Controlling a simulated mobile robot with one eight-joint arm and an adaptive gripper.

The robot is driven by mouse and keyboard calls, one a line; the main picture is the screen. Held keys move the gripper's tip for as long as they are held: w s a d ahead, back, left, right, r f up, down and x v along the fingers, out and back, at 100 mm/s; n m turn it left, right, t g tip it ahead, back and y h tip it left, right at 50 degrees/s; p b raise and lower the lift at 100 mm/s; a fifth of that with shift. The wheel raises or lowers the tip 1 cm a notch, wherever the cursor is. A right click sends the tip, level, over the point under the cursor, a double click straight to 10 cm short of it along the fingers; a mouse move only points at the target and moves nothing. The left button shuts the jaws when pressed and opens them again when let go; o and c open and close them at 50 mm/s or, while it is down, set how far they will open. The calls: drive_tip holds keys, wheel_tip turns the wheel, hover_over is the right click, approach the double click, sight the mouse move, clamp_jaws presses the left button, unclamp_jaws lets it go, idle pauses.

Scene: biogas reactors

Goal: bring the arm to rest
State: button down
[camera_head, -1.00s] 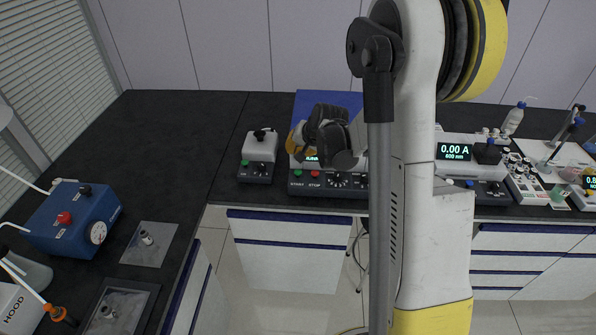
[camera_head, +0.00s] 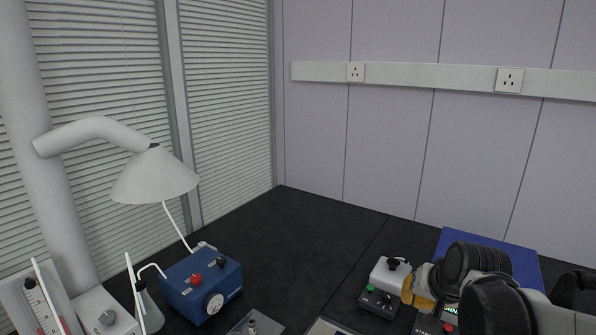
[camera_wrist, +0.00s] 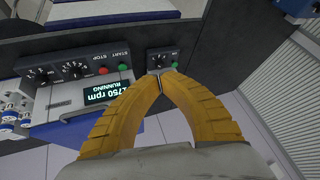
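My gripper (camera_wrist: 161,80) fills the lower middle of the wrist view. Its two yellow ribbed fingers arch together and their tips meet, with nothing seen between them. In the head view my gripper (camera_head: 419,287) is at the lower right, in front of the bench devices and partly hidden by my dark wrist joints. In the wrist view a control box with a lit display (camera_wrist: 107,91) reading 1750 rpm, RUNNING, lies just beyond the fingers. I cannot tell whether the fingertips touch anything.
A small white-topped device (camera_head: 390,273) stands close left of my gripper. A blue box with a gauge (camera_head: 202,285) and a lamp-like white hood (camera_head: 154,177) are at the left. The black bench top (camera_head: 300,250) between is clear.

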drive_tip(key=s+a+n+b, duration=0.1)
drive_tip(key=s+a+n, duration=0.1)
drive_tip(key=s, duration=0.6)
drive_tip(key=s+a+n+b, duration=0.1)
drive_tip(key=s+a, duration=0.3)
drive_tip(key=s, duration=0.5)
drive_tip(key=shift+a+f+n, duration=0.35)
drive_tip(key=shift+f+n, duration=0.1)
drive_tip(key=shift+n, duration=0.25)
